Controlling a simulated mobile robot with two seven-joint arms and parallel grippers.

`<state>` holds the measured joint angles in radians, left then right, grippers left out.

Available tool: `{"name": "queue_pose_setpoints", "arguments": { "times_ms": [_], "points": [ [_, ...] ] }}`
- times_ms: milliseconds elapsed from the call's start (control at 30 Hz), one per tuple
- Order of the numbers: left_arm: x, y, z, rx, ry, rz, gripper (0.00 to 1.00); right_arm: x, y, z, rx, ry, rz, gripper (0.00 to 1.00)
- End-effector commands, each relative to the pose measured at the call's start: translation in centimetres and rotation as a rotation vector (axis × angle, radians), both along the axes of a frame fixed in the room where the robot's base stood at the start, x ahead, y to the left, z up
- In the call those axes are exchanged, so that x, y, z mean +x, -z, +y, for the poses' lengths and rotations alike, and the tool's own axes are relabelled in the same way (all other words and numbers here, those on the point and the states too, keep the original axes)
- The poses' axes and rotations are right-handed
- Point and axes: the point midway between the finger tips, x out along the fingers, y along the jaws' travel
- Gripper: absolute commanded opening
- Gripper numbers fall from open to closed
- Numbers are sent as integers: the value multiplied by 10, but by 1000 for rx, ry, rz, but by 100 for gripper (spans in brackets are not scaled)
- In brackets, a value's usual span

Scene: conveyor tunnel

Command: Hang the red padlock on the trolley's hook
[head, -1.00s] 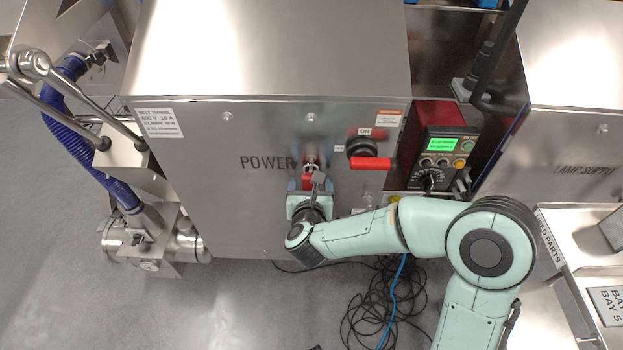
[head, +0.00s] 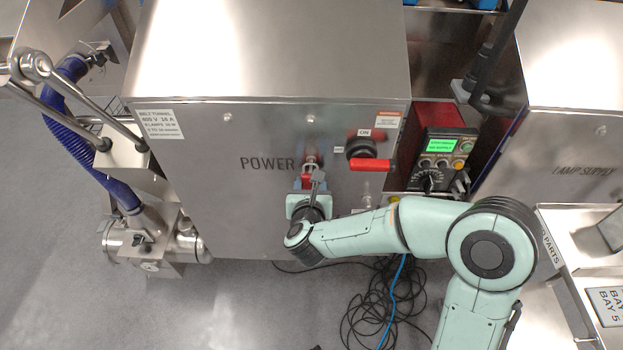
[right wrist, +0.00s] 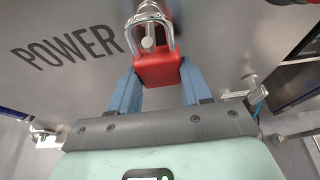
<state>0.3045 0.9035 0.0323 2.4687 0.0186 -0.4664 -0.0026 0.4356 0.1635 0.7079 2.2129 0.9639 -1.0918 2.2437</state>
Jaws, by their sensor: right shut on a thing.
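I cannot tell whether the shackle is locked. My right gripper (head: 307,188) is at the panel from below, its two blue fingers shut on the sides of the padlock's red body; they also show in the right wrist view (right wrist: 157,78). My left gripper is out of view. I cannot make out the trolley's hook.
A red-handled switch (head: 372,163) marked ON sits right of the padlock. A control box with a green display (head: 440,146) stands further right. A steel tray unit (head: 560,262) labelled PARTS is at the right edge. Black cables (head: 375,310) lie on the floor below.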

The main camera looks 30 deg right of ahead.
Motion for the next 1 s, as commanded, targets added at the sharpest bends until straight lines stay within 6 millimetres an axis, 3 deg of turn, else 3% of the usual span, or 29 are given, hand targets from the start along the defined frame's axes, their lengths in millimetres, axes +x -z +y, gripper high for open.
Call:
{"name": "queue_pose_setpoints", "arguments": {
  "times_ms": [200,567,1000],
  "points": [
    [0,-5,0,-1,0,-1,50,0,-9,0,0,0,-2,0],
    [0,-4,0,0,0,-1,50,-1,-9,1,-1,0,-2,0],
    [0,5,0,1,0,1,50,-23,-9,14,-2,0,-1,0]
  ]
}}
